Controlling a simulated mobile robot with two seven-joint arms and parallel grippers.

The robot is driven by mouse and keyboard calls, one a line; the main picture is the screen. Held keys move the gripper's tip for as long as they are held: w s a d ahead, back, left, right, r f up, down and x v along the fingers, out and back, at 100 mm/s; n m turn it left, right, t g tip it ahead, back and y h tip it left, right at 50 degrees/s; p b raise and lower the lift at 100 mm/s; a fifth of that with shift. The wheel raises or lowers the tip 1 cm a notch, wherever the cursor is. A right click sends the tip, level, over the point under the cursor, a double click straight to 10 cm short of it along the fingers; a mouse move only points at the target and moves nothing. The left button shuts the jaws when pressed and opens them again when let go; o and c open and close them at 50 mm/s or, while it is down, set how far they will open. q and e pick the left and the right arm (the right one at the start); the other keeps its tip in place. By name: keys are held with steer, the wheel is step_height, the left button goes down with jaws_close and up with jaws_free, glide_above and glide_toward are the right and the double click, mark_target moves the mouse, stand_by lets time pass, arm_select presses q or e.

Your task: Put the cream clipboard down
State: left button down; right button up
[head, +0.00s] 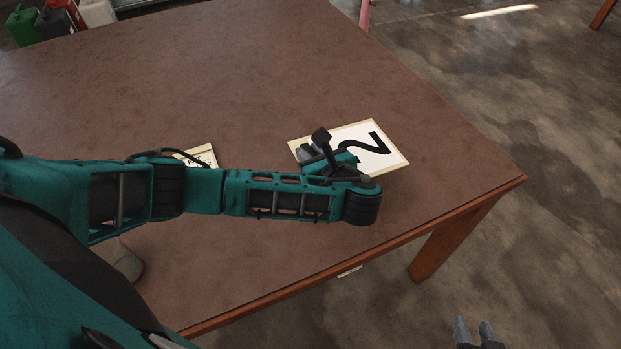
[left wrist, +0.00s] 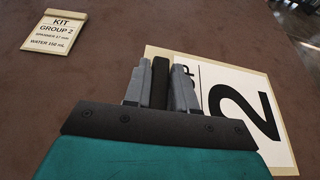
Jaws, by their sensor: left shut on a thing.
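The cream clipboard (head: 399,152) carries a white sheet with a large black 2. It looks roughly level at the right part of the brown table, but I cannot tell if it touches the top. My left gripper (head: 308,153) is over its left end and hides part of it. In the left wrist view, the gripper's grey fingers (left wrist: 160,82) are shut on a dark upright piece at the near side of the clipboard (left wrist: 281,124). My right gripper (head: 474,328) shows only its two grey fingertips at the bottom of the head view, apart, over the floor and empty.
The brown table (head: 250,65) has wide bare room behind and left of the clipboard. A small cream kit card (left wrist: 58,30) lies on it, partly behind my arm in the head view (head: 203,154). Red, white and green containers (head: 60,14) stand at the far left. The table's right corner is near.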

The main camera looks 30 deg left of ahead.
arm_select(q)
step_height(320, 180, down, 8)
steer(key=shift+f+b, duration=0.1)
steer(key=shift+b, duration=0.8)
steer(key=c, duration=0.9)
jaws_free()
steer(key=p+v, duration=0.2)
steer(key=v, duration=0.9)
steer(key=shift+s+d+r+p, duration=0.2)
steer(key=shift+d+p, duration=0.1)
steer(key=shift+p, duration=0.1)
steer(key=shift+s+d, duration=0.1)
steer(key=shift+s, duration=0.05)
